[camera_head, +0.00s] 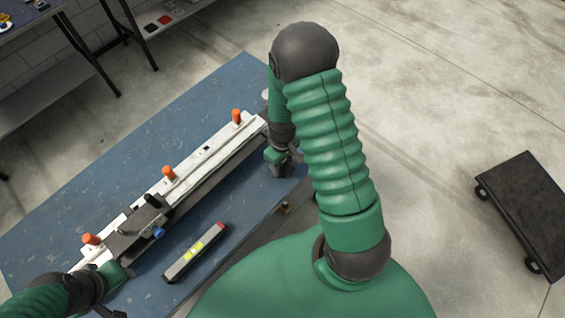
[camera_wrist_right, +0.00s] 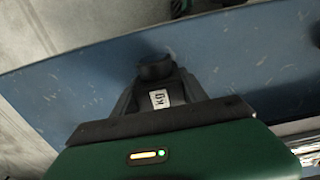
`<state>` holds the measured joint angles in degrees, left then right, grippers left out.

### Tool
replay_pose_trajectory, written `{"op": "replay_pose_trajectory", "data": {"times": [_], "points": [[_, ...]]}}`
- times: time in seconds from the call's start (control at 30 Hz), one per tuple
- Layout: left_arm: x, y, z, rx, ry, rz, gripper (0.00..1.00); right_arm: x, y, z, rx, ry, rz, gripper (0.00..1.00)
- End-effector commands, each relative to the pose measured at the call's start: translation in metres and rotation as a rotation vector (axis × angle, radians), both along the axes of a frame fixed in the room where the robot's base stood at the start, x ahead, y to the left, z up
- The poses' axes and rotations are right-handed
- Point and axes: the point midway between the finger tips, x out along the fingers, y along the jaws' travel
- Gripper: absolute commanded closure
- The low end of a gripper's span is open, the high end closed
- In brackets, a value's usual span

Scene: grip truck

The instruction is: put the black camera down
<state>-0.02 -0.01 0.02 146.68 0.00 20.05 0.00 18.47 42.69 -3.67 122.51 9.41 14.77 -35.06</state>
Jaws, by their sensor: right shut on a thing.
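My right gripper (camera_head: 281,160) is low over the right part of the blue table, beyond the right end of the white rail. In the right wrist view it is shut on a small black thing with a rounded top (camera_wrist_right: 155,67), which I take for the black camera. The wrist and jaws hide most of it in the head view, and I cannot tell whether it touches the table. My left gripper (camera_head: 118,274) is at the near left end of the rail; its jaws are not clear.
The long white rail (camera_head: 199,160) with orange knobs and a dark carriage (camera_head: 139,222) lies along the blue table (camera_head: 60,235). A grey bar with yellow and red marks (camera_head: 195,252) lies in front. A black wheeled dolly (camera_head: 525,210) stands on the floor at right.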

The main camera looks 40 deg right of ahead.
Motion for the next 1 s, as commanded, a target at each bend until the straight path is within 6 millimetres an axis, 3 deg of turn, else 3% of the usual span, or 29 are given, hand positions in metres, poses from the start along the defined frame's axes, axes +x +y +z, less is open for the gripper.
{"op": "replay_pose_trajectory", "data": {"times": [0.27, 0.3, 0.43, 0.8, 1.0], "points": [[0.0, 0.0, -0.003, 0.0, 0.0, 0.001, 0.64, -0.001, -0.001, -0.005, 0.004, 0.001, 0.001, 0.71], [0.0, 0.0, -0.002, 0.0, 0.0, 0.001, 0.64, -0.001, -0.001, -0.004, 0.004, 0.001, 0.001, 0.44], [0.0, 0.0, -0.002, 0.0, 0.0, 0.001, 0.64, -0.001, -0.001, -0.004, 0.004, 0.001, 0.001, 0.27], [0.0, 0.0, 0.0, 0.0, 0.0, 0.001, 0.64, 0.0, 0.0, 0.004, 0.002, -0.002, 0.001, 0.27], [0.0, 0.0, 0.002, 0.0, 0.0, 0.001, 0.64, 0.001, -0.001, 0.048, 0.001, -0.006, 0.001, 0.27]]}}
